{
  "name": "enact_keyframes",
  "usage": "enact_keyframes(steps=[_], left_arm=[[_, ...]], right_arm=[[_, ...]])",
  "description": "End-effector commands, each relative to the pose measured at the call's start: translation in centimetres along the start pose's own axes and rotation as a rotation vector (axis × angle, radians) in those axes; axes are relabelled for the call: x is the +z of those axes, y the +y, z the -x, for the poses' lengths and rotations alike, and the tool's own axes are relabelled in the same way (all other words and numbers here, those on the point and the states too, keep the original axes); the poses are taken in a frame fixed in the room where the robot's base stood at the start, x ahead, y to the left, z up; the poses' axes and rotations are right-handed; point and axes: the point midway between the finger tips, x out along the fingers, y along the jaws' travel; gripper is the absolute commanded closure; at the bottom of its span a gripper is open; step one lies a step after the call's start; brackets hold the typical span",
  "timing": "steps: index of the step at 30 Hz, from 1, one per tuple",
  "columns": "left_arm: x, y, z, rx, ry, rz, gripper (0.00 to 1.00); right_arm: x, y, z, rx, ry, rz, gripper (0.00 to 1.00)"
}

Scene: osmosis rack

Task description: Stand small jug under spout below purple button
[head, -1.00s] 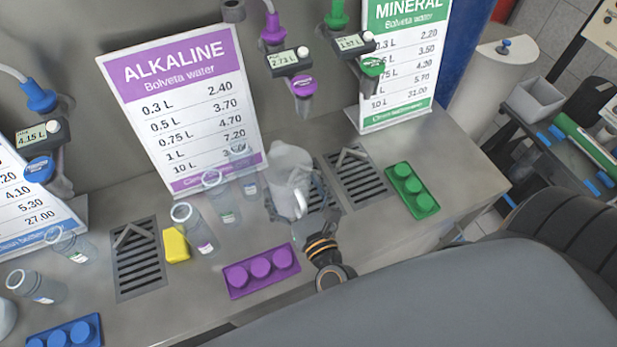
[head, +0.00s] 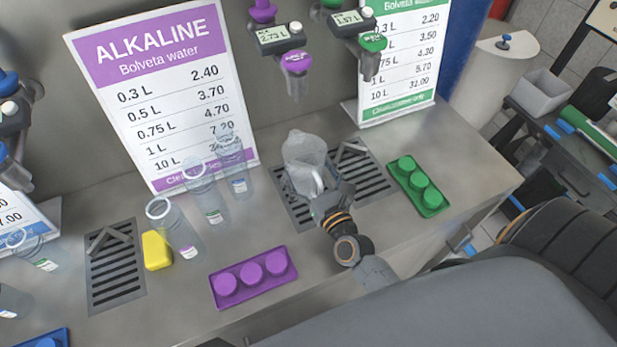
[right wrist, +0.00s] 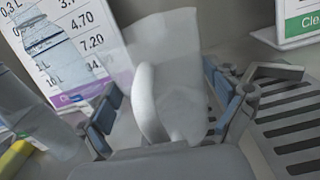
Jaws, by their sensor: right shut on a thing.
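The small jug (head: 304,158) is translucent white with a white handle. It stands over the drain grate (head: 296,213) under the purple spout (head: 297,84), close to the counter; I cannot tell whether it touches the grate. My right gripper (head: 324,197) is shut on the jug at its handle side. In the right wrist view the jug (right wrist: 182,75) and its curved handle sit between the two blue-padded fingers. The purple button block (head: 253,277) lies on the counter in front, to the left of my right gripper. My left gripper is not in view.
Several clear bottles (head: 175,229) stand left of the jug, with a yellow sponge (head: 156,251) beside them. A green button block (head: 419,187) lies right of the second grate (head: 361,177). The alkaline price sign (head: 165,100) stands behind. Counter right of the green block is clear.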

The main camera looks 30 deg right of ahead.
Motion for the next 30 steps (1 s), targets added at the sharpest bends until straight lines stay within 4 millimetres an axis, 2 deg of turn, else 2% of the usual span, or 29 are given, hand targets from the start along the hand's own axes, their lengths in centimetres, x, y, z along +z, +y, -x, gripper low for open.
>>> enact_keyframes(steps=[1, 7, 12, 13, 14, 23, 27, 30], left_arm=[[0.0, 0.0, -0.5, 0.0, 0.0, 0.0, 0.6], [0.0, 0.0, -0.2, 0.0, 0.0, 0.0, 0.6], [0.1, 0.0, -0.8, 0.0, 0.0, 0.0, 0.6], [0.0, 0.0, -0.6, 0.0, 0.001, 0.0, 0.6], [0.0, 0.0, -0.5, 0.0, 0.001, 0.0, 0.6], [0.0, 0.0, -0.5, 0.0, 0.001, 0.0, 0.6], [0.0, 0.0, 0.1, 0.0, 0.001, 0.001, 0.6], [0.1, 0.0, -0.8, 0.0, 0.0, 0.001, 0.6]], right_arm=[[-0.4, 0.0, 0.0, 0.0, -0.002, 0.0, 0.41], [-0.1, 0.0, 0.0, 0.0, -0.002, 0.0, 0.41], [-0.7, 0.0, 0.0, 0.001, -0.002, 0.0, 0.41], [-0.5, 0.0, 0.0, 0.001, -0.002, 0.0, 0.03], [-0.5, 0.0, 0.0, 0.001, -0.002, 0.0, 0.0], [-0.5, 0.0, 0.0, 0.001, -0.001, 0.0, 0.0], [0.1, 0.0, 0.0, 0.0, -0.001, 0.0, 0.0], [-0.5, 0.0, 1.5, 0.001, 0.002, 0.001, 0.0]])
